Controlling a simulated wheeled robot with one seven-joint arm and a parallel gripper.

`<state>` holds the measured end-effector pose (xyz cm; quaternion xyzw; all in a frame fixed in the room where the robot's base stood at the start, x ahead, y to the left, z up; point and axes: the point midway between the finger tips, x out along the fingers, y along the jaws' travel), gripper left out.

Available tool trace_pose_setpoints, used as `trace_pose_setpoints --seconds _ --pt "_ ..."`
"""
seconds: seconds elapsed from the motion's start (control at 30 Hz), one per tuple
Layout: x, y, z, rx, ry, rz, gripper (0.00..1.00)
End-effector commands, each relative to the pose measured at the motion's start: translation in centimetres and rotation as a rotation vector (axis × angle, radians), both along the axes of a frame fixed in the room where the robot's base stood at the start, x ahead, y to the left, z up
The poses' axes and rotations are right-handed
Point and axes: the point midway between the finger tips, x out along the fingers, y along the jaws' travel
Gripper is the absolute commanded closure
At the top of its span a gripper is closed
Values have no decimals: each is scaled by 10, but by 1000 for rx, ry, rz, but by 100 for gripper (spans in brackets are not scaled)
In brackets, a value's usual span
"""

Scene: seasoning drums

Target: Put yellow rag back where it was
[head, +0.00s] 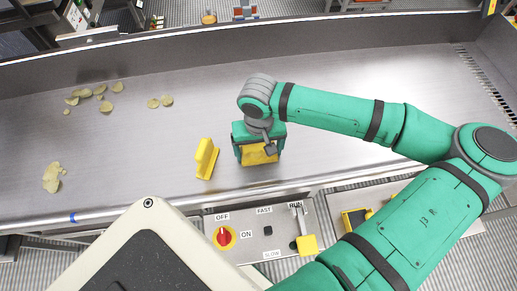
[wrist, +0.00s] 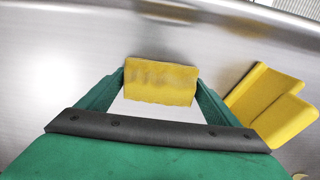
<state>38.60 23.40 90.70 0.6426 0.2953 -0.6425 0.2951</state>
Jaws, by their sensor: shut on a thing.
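The yellow rag (head: 260,155) is in my gripper (head: 258,148), above the metal tray near its front edge. In the wrist view the rag (wrist: 160,82) is a flat yellow block with brownish smudges across its face, clamped between the two green fingers. I cannot tell whether its lower edge touches the metal. A second yellow thing, an upright angled piece like a scraper (head: 206,158), stands on the tray just left of my gripper. It shows at the right in the wrist view (wrist: 272,105), apart from the rag.
The wide metal tray (head: 330,85) has bare room behind and right of my gripper. Several chips (head: 100,93) lie at its left. A slotted strip (head: 485,85) is at right.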

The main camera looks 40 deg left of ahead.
Motion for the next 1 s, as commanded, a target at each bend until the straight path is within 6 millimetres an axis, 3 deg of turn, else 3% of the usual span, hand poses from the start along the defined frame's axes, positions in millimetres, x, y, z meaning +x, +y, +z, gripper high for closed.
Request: trace_pose_setpoints --seconds 0.1,0.13,0.2,0.57,1.0 --pt "0 0 -3 0 1 -1 36" --pt "0 0 -3 1 1 -1 10" --pt "0 0 -3 0 0 -1 0" --pt "0 1 6 2 -1 2 0" --pt "-1 2 88 2 -1 4 0"
